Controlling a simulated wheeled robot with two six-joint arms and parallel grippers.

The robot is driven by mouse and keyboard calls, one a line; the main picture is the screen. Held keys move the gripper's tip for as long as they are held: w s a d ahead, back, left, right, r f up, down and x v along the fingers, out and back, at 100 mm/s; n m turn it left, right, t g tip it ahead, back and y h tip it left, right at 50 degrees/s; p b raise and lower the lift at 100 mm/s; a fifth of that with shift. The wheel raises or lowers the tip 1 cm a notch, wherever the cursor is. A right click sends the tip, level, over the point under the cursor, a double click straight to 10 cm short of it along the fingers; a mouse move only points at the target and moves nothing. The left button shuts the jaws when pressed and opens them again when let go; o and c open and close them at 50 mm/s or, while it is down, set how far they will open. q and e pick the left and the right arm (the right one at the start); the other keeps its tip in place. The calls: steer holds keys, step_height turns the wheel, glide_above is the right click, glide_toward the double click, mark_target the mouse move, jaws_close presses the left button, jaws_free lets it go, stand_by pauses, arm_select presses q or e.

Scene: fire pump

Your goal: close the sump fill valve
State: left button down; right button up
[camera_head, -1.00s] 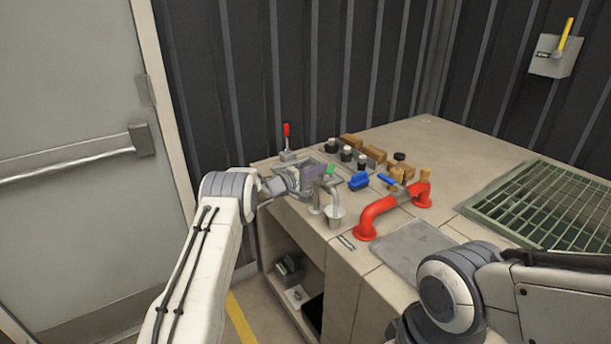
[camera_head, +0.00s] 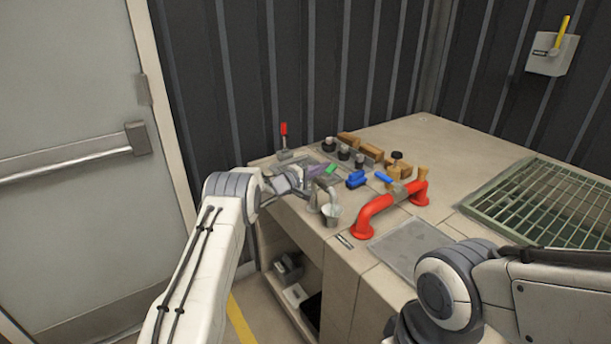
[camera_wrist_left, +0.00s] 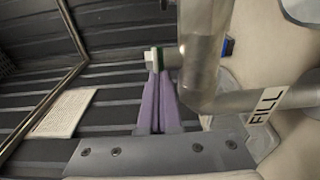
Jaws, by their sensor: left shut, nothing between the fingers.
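A small green handle (camera_head: 329,168) shows beside the pipe's top. In the left wrist view the pipe (camera_wrist_left: 203,60) is close, with a "FILL" label (camera_wrist_left: 265,105) on the right. My left gripper (camera_head: 314,171) is shut and empty, just left of the green handle. Its purple fingers (camera_wrist_left: 158,78) point at a green and white piece (camera_wrist_left: 154,57); I cannot tell whether they touch it. My right gripper is out of view.
A green grating (camera_head: 540,207) lies at right. A grey plate (camera_head: 413,245) lies in front.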

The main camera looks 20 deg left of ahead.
arm_select(q)
steer(key=shift+a, duration=0.15)
stand_by(0.7)
steer(key=s+a+b, duration=0.2)
steer(key=s+a, duration=0.1)
steer(key=a, duration=0.9)
steer(key=shift+s+a, duration=0.2)
steer(key=shift+s, duration=0.15)
